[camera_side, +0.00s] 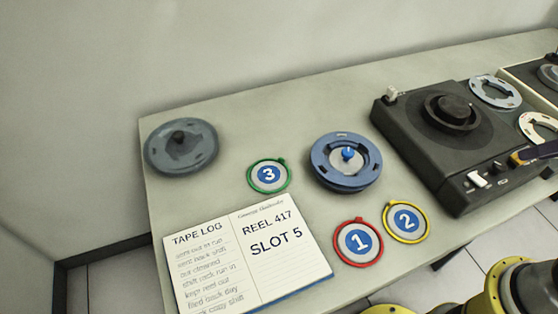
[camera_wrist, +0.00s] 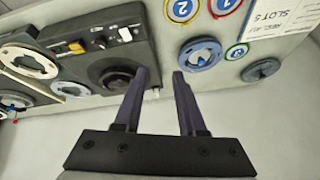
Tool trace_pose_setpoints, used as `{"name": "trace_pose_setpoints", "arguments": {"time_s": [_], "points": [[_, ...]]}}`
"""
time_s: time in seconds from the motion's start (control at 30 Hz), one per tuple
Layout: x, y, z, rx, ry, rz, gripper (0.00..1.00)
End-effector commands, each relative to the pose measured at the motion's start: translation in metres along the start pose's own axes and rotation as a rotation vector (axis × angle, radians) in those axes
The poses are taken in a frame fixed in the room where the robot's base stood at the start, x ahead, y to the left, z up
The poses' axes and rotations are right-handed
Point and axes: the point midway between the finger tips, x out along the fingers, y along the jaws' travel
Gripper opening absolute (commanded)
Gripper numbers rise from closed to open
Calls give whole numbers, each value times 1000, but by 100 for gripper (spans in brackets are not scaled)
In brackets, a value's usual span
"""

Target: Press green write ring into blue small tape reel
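The green write ring (camera_side: 285,182) lies flat on the table around a blue disc marked 3, left of the blue small tape reel. It also shows small in the wrist view (camera_wrist: 229,55). The blue small tape reel (camera_side: 346,176) lies flat on the table, with a blue knob at its light centre. It is right of my fingers in the wrist view (camera_wrist: 201,64). My gripper (camera_wrist: 160,74) is open with nothing between its two dark fingers. In the side view only a dark finger-like part shows at the right edge, by the tape deck.
A red ring (camera_side: 338,253) and a yellow ring (camera_side: 387,226) lie in front of the blue reel. A grey reel (camera_side: 181,158) is far left. An open log book (camera_side: 235,235) lies at front left. The dark tape deck (camera_side: 440,160) stands right; bare table surrounds the green ring.

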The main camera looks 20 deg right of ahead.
Motion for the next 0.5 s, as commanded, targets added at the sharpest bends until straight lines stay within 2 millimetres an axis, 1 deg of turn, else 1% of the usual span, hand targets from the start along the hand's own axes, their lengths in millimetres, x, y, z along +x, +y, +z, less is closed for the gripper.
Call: {"name": "trace_pose_setpoints", "arguments": {"time_s": [0.03, 0.1, 0.23, 0.37, 0.4, 0.47, 0.5], "points": [[-9, -3, -12, 62, 16, -5, 40], [-17, -9, -30, 150, 23, -10, 40], [-29, -24, -66, 301, 16, -20, 40], [-33, -42, -103, 430, -6, -25, 40], [-33, -48, -115, 468, -14, -25, 40], [-30, -60, -135, 527, -30, -25, 40], [-27, -69, -148, 565, -44, -22, 40]]}}
